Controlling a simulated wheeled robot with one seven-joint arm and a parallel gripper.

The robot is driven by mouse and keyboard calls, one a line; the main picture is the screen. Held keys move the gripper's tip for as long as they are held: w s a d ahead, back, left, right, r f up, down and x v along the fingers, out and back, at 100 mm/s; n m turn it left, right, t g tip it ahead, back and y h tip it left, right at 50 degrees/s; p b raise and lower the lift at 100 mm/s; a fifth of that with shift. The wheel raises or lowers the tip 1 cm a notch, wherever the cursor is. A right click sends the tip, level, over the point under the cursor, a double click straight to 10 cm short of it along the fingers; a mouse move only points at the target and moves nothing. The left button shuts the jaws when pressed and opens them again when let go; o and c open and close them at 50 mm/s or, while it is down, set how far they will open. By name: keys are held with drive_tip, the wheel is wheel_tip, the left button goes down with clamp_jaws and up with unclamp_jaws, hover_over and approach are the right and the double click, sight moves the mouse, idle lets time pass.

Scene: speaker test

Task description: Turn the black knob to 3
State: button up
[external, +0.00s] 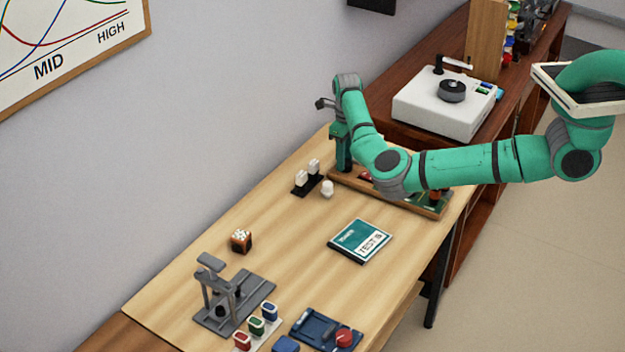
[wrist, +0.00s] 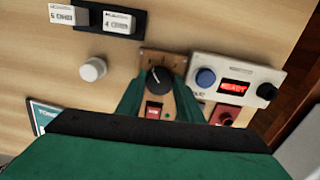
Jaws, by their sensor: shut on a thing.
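The black knob (wrist: 159,79) sits on a small brown dial plate (wrist: 150,56) in the wrist view. A pale pointer mark shows on the knob, but the dial's numbers are too small to read. My gripper (wrist: 160,88) has its green fingers on either side of the knob and is shut on it. In the external view my gripper (external: 344,162) points down at the far left end of the wooden board (external: 430,209); the knob is hidden there.
A red switch (wrist: 153,110) lies between my fingers below the knob. Close right is a white box with a blue button (wrist: 205,77), red display (wrist: 235,87) and another black knob (wrist: 267,91). A white knob (wrist: 93,69) stands left. A teal booklet (external: 360,240) lies nearer.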

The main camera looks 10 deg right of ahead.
drive_tip(key=m, duration=0.3)
drive_tip(key=shift+m, duration=0.4)
drive_tip(key=m, duration=0.3)
drive_tip(key=shift+m, duration=0.4)
drive_tip(key=m, duration=0.4)
drive_tip(key=shift+d, duration=0.15)
drive_tip(key=shift+m, duration=1.7)
drive_tip(key=shift+d, duration=0.1)
drive_tip(key=o, duration=0.8)
drive_tip(key=shift+c, duration=0.2)
drive_tip(key=shift+r, duration=0.15)
